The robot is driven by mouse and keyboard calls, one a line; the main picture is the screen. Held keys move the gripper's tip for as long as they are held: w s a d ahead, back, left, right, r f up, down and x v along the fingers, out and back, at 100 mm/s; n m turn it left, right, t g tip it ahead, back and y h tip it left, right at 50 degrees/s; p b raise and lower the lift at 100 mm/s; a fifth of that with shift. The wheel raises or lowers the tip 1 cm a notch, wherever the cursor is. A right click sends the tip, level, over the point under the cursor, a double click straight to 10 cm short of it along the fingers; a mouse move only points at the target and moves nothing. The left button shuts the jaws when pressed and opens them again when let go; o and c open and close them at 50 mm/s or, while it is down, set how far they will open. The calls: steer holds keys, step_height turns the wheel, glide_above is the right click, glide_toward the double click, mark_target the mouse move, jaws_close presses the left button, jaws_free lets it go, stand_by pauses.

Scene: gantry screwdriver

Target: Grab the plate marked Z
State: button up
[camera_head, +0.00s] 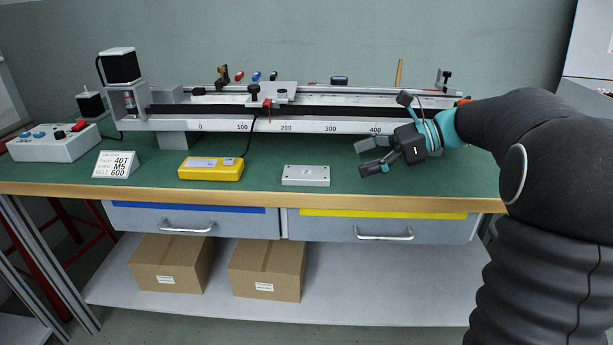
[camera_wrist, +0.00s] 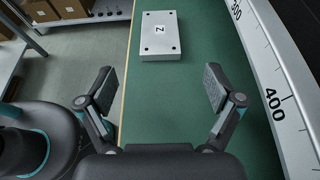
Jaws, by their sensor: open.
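The plate marked Z (camera_head: 306,176) is a flat, light grey rectangular block with holes at its corners. It lies on the green bench top near the front edge. In the wrist view the plate (camera_wrist: 160,37) is ahead of my fingers, with the letter Z readable on its top. My gripper (camera_head: 366,159) is to the right of the plate in the head view, above the bench. In the wrist view my gripper (camera_wrist: 157,90) has its two fingers spread wide with nothing between them. The gripper and the plate are apart.
The gantry rail with its number scale (camera_head: 330,127) runs along the back of the bench. A yellow meter (camera_head: 211,168) with a cable lies left of the plate. A white label stand (camera_head: 116,164) and a control box (camera_head: 52,146) are farther left. Bare green surface surrounds the plate.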

mark_target(312, 172)
steer(key=x, duration=1)
steer(key=shift+r, duration=0.1)
steer(key=c, duration=1.5)
